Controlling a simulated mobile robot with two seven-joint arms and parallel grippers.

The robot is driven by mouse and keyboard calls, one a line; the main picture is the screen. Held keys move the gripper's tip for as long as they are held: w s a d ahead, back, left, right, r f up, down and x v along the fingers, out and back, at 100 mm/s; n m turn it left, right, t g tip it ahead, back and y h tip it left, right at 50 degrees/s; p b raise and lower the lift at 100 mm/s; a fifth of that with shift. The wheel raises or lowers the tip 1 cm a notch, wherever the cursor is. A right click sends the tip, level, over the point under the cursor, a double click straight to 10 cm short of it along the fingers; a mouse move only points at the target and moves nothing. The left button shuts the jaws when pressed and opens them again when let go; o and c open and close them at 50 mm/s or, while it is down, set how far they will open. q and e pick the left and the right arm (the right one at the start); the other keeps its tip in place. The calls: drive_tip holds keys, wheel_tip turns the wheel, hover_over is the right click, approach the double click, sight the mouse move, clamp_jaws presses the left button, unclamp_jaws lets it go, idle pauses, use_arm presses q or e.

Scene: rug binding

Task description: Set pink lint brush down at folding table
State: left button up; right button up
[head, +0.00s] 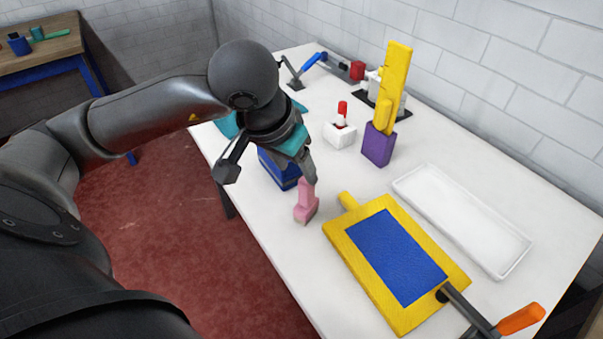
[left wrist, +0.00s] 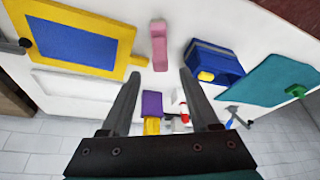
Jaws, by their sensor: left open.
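The pink lint brush (head: 306,204) rests on the white folding table (head: 262,215), near its left long edge, between a yellow board and a blue box. Its thin end points up in the head view. My left gripper (head: 271,170) is open, with its fingers spread, just above and behind the brush. In the left wrist view, the pink brush (left wrist: 158,46) lies just beyond the gap between the open fingertips (left wrist: 157,76), with nothing held between them. My right gripper is not in view.
A yellow board with a blue panel (head: 395,255) lies right of the brush, beside a white tray (head: 462,218). An orange-handled clamp (head: 520,318) sits at the board's near corner.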

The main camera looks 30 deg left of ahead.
use_arm(q)
drive_tip(key=shift+v, duration=1.15)
